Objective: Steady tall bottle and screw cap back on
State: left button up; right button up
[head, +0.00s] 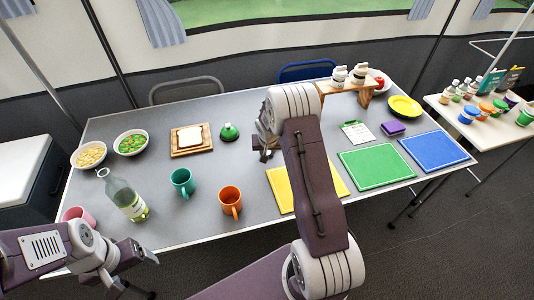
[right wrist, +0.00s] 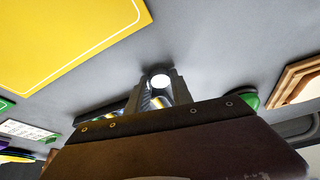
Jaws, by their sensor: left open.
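The tall clear bottle (head: 119,191) with a green label stands at the left front of the table, in the head view. Its neck points up and left, and no cap is seen on it. My left gripper (head: 143,260) is open and empty by the table's front edge, below the bottle and apart from it. My right gripper (head: 265,152) is over the middle of the table, partly hidden by its own arm. In the right wrist view its fingers (right wrist: 159,86) close on both sides of a round white cap (right wrist: 160,80).
A teal mug (head: 182,181) and an orange mug (head: 230,199) stand right of the bottle. A pink mug (head: 77,214) and two food bowls (head: 131,142) are near it. A bread board (head: 192,145), green item (head: 229,132) and yellow mat (head: 280,188) lie around my right gripper.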

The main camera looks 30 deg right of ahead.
grip_shut()
jog(key=shift+r, duration=0.3)
notch_tip(320, 180, up, 4)
jog(key=shift+r+p, duration=0.1)
jog(key=shift+p, duration=0.5)
pick_arm(q)
notch_tip(320, 180, up, 2)
jog(key=shift+r+p, duration=0.15)
jog(key=shift+p, duration=0.45)
pick_arm(e)
jog(key=s+d+r, duration=0.6)
jog(key=s, duration=0.4)
pick_arm(q)
jog(key=shift+o, duration=0.5)
pick_arm(e)
jog(key=shift+a+r, duration=0.1)
